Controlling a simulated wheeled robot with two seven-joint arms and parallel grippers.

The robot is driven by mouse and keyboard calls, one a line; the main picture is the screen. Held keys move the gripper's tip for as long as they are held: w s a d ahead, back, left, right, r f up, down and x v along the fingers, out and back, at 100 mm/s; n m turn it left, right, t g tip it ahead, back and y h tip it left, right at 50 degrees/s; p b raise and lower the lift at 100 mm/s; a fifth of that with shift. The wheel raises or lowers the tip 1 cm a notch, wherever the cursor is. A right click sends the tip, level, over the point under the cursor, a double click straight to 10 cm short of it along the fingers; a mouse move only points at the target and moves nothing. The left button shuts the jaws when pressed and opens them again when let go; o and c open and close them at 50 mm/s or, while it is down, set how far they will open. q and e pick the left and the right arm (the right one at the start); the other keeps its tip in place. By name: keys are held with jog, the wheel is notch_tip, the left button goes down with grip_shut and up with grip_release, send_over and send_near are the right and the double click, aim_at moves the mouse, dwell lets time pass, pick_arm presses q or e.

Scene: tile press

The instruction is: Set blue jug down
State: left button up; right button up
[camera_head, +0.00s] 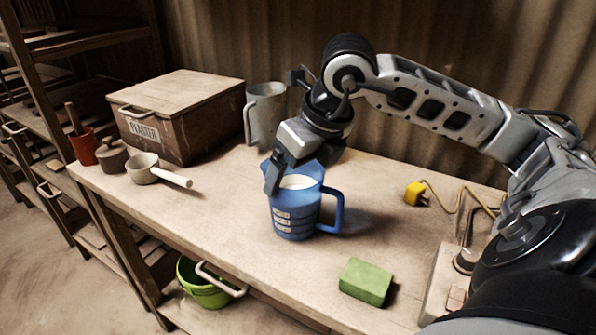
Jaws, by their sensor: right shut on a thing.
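The blue jug (296,222) is upright at the middle of the workbench, with white contents showing at its top and its handle to the right. My right gripper (276,180) comes down from above and is shut on the jug at its upper left rim. The jug's base looks to be at or very near the bench top (220,225); I cannot tell whether it touches. My left gripper is not in view.
A wooden plaster box (180,145), a grey jug (264,115) and a white-handled pan (143,168) stand behind and left. A green block (365,282) and a yellow plug (415,193) lie to the right. A green bucket (205,290) is below the bench.

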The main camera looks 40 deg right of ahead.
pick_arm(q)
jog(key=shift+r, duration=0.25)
pick_arm(e)
jog(key=shift+f, duration=0.1)
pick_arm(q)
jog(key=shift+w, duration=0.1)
pick_arm(e)
jog(key=o, duration=1.7)
pick_arm(q)
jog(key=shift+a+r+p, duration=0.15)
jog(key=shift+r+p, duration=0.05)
jog(key=shift+p, duration=0.8)
pick_arm(e)
jog(key=v, duration=1.2)
jog(key=shift+a, duration=0.1)
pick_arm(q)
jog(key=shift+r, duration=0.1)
pick_arm(e)
jog(key=shift+w, duration=0.1)
